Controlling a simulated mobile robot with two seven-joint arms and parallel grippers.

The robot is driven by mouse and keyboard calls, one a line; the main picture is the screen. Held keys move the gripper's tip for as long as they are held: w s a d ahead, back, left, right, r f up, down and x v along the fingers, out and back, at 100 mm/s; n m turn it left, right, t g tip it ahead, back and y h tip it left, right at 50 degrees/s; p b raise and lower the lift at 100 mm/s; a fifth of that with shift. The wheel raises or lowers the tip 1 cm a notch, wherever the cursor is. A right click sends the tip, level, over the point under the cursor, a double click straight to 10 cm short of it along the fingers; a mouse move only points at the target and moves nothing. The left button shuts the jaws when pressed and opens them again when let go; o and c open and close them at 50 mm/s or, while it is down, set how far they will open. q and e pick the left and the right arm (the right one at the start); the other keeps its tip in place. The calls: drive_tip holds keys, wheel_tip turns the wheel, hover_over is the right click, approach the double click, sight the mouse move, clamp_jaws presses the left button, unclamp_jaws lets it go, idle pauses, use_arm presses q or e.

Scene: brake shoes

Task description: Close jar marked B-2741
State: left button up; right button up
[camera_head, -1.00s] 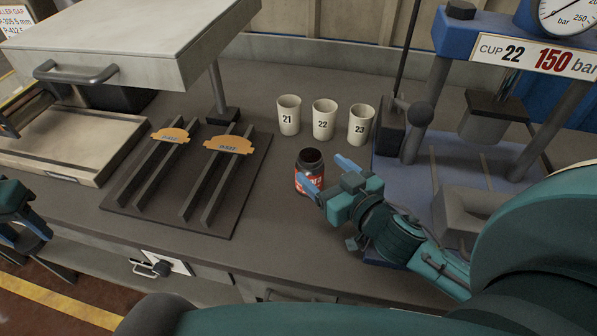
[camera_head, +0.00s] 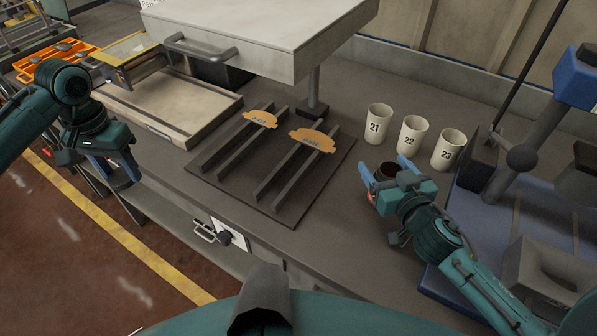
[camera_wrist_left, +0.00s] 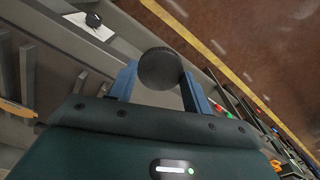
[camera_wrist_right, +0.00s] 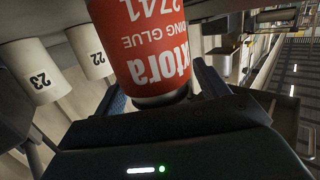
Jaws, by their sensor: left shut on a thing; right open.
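The jar (camera_head: 387,172) stands on the bench top with a dark open mouth and no lid on it. In the right wrist view its red label (camera_wrist_right: 150,45) reads 2741 and shows upside down. My right gripper (camera_head: 387,169) is open, with one finger on either side of the jar. My left gripper (camera_head: 120,172) is over the floor in front of the bench, at the left. In the left wrist view it is shut on a round black lid (camera_wrist_left: 160,68).
Cups 21 (camera_head: 378,124), 22 (camera_head: 410,137) and 23 (camera_head: 448,150) stand behind the jar. A rack (camera_head: 290,205) with two orange-topped pieces is left of the jar. A blue press (camera_head: 475,240) is on the right. A raised lid with a handle (camera_head: 210,48) overhangs the back left.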

drive_tip(key=shift+w, duration=0.1)
drive_tip(key=shift+c, duration=0.3)
